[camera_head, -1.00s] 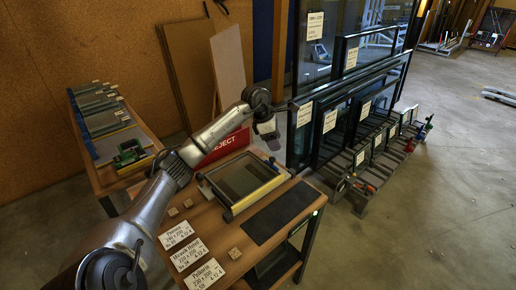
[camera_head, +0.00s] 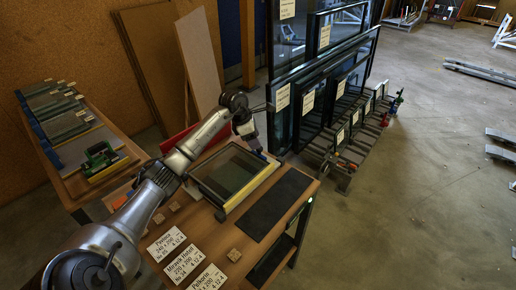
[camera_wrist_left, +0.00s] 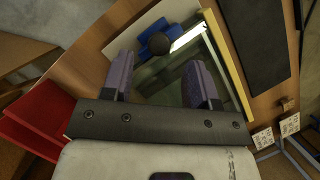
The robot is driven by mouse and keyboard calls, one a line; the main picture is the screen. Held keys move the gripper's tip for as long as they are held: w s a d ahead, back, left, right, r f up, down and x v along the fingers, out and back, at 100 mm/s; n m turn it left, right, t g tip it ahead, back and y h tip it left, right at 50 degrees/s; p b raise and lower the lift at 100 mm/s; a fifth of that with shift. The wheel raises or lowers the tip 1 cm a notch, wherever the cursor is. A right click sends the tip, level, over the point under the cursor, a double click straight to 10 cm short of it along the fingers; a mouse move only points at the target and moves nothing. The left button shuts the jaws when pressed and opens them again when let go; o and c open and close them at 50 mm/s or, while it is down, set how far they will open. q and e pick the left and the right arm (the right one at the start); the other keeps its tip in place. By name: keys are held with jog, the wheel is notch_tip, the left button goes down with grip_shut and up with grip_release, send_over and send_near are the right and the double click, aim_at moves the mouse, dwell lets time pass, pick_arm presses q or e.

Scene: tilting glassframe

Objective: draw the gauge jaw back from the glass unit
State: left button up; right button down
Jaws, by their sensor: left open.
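The glass unit (camera_head: 228,176) lies flat in a frame on the wooden bench, with a yellow bar along its right side. It also shows in the left wrist view (camera_wrist_left: 165,82), partly hidden by my fingers. In that view a blue piece with a dark round knob, which looks like the gauge jaw (camera_wrist_left: 154,47), sits at the far side of the glass. I cannot tell whether it touches the glass. My left gripper (camera_head: 257,150) is above the frame's far corner; its two purple-grey fingers (camera_wrist_left: 160,80) are apart with nothing gripped. My right gripper is not in view.
A red bin (camera_wrist_left: 42,115) stands beside the bench. A dark mat (camera_head: 275,204) and label cards (camera_head: 183,266) lie on the bench. A rack of glass panes (camera_head: 318,92) stands close behind my left gripper. A side table (camera_head: 62,165) is at the left.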

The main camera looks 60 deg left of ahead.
aim_at(260, 153)
pick_arm(q)
jog(key=shift+b+x, duration=0.3)
jog(key=shift+x, duration=1.75)
grip_shut()
